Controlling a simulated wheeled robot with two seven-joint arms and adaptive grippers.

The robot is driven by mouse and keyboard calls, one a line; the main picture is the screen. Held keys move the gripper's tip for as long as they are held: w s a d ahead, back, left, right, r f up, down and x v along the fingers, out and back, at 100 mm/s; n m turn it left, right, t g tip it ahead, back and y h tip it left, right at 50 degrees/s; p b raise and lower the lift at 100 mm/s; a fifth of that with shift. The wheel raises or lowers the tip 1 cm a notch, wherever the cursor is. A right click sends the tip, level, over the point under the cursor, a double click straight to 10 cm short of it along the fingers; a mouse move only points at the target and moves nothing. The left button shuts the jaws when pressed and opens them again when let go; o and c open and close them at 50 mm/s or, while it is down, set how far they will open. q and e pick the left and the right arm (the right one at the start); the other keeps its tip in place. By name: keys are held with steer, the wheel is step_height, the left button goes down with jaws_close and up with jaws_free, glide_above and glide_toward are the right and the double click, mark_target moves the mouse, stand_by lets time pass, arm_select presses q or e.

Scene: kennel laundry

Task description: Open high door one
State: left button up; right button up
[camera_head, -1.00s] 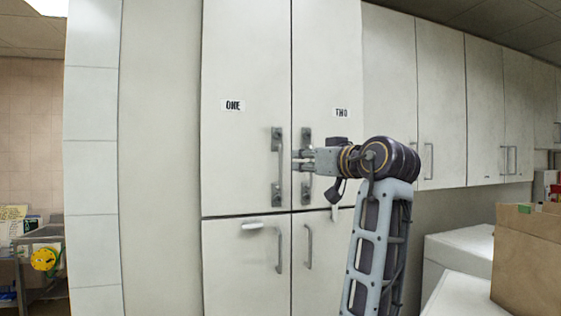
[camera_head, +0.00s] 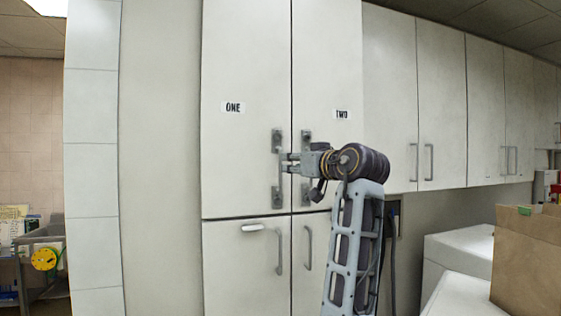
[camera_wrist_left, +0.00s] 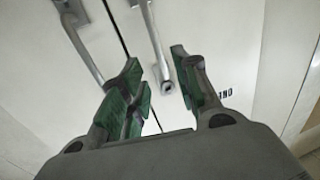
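High door one (camera_head: 240,60), a tall pale panel labelled ONE, is shut. Its vertical grey handle (camera_head: 277,170) is near its right edge. Door two (camera_head: 328,60), also shut, is beside it with its own handle (camera_head: 306,136). My left gripper (camera_head: 284,163) is at handle height, its fingertips overlapping door one's handle in the head view. In the left wrist view the green-padded fingers (camera_wrist_left: 160,90) are apart. Contact cannot be told. My right gripper is not in view.
Lower doors with handles (camera_head: 279,250) are beneath. More wall cabinets (camera_head: 440,90) run to the right. A cardboard box (camera_head: 530,260) stands on a white surface at lower right. A cart (camera_head: 40,265) with a yellow item is at far left.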

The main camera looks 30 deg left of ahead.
mark_target(281, 162)
arm_select(q)
steer(key=p+x, duration=0.1)
steer(key=x, duration=0.5)
steer(key=shift+w+a, duration=0.15)
steer(key=shift+a, duration=0.15)
steer(key=shift+w+a+p, duration=0.3)
steer(key=shift+a+p, duration=0.05)
steer(key=shift+a, duration=0.2)
steer(key=shift+w+a, duration=0.1)
steer(key=shift+a, duration=0.05)
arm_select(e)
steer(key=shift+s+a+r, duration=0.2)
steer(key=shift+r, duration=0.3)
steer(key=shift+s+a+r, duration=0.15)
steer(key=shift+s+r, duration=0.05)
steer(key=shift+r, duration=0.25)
arm_select(q)
jaws_close()
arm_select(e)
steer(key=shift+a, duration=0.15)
